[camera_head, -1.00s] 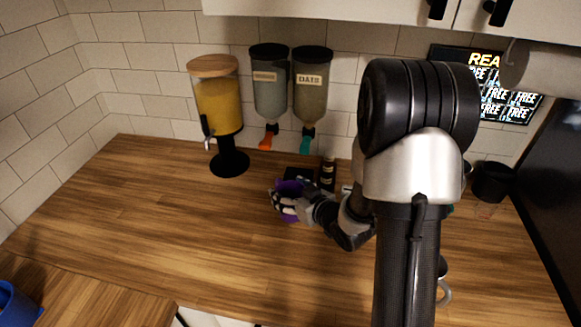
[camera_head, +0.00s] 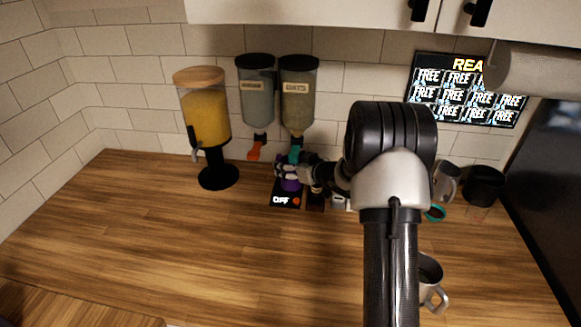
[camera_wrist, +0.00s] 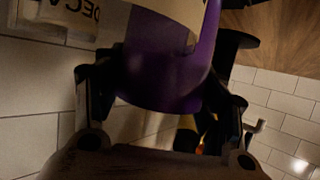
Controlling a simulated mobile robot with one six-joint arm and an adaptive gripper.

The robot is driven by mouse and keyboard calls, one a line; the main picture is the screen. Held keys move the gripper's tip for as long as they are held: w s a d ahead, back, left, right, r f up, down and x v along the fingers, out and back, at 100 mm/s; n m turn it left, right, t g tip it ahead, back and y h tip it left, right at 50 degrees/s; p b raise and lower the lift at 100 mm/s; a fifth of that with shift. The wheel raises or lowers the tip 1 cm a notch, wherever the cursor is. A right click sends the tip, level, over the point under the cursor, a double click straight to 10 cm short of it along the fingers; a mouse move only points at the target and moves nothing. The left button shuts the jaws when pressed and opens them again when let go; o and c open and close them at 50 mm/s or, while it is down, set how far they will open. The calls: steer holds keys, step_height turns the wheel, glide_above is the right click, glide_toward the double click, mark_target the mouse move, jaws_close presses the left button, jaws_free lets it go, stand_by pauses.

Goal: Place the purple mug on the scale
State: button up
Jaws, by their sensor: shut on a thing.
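The purple mug (camera_head: 291,184) is held in my gripper (camera_head: 290,171), in front of the two wall dispensers. In the wrist view the mug (camera_wrist: 165,75) fills the upper middle, between the two dark fingers of my gripper (camera_wrist: 160,96), which is shut on it. The black scale (camera_head: 282,206) lies on the counter with a lit "OFF" sign and an orange dot at its front. In the head view the mug is over the scale's back part; I cannot tell whether it touches. My gripper and the mug hide that part of the scale.
The dispensers, with an orange spout (camera_head: 255,149) and a teal spout (camera_head: 295,154), hang close behind my gripper. A yellow-filled dispenser (camera_head: 207,115) stands left. A grey mug (camera_head: 429,278) and a dark cup (camera_head: 484,184) stand right. The counter's left front (camera_head: 130,245) is clear.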

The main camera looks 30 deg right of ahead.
steer(key=shift+w+f+b, duration=0.1)
steer(key=shift+f+b, duration=0.1)
steer(key=shift+b, duration=0.15)
steer(key=shift+d, duration=0.1)
steer(key=shift+f, duration=0.2)
steer(key=o, duration=1.4)
